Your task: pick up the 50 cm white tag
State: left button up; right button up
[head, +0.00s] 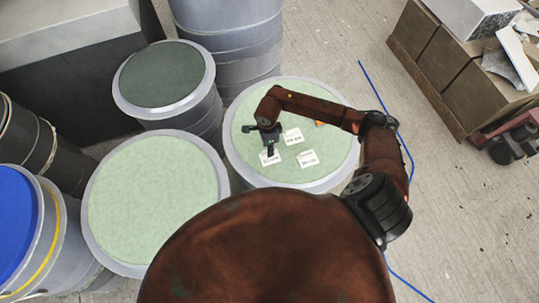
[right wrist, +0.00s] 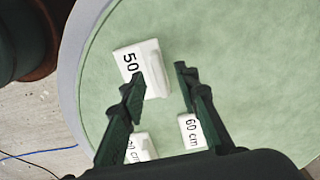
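The 50 cm white tag (right wrist: 128,60) lies on the pale green top of a grey drum (right wrist: 235,65), its "50" showing and a raised white ridge along one side. In the head view it appears to be the tag (head: 266,160) by my right gripper. My right gripper (head: 260,141) is over the drum top, open. In the right wrist view its fingers (right wrist: 157,78) are apart; the left fingertip overlaps the tag's lower edge, and the ridge shows between the fingertips. Whether they touch, I cannot tell. My left gripper is not in view.
A 60 cm tag (right wrist: 191,131) and another tag (right wrist: 140,148), its number partly hidden, lie close by on the same drum top. A small orange thing (head: 319,123) shows beside my arm. Other drums (head: 150,205) stand close on the left. A blue cable (head: 375,88) crosses the floor.

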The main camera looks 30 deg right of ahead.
jog(key=shift+f, duration=0.45)
grip_shut()
